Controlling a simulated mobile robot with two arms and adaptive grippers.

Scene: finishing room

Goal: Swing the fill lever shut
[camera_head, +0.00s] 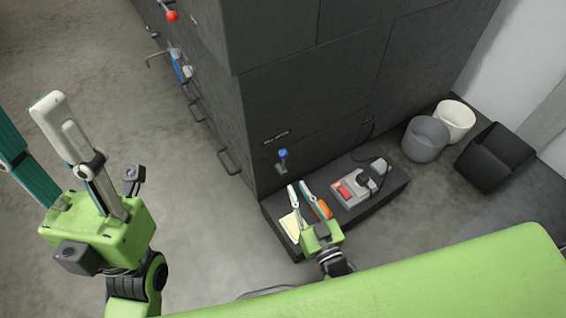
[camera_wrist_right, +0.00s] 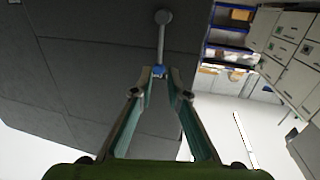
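A short lever with a blue tip (camera_head: 283,154) stands out from the front of the dark cabinet, above the low bench. In the right wrist view its grey rod (camera_wrist_right: 161,42) runs from a round mount to the blue end, which shows between my fingertips. My right gripper (camera_head: 298,186) is open, its fingers a little apart, and in the head view its tips lie just below the lever. I cannot tell whether they touch it. My left gripper (camera_head: 24,120) is wide open and empty over the floor, far from the lever.
The low dark bench (camera_head: 384,200) holds a grey and red device (camera_head: 355,187), an orange item (camera_head: 323,208) and a cream pad (camera_head: 290,229). A red-knobbed lever (camera_head: 171,16) and a blue handle (camera_head: 177,67) are on the cabinet's left face. Bins (camera_head: 426,139) stand right. The left floor is clear.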

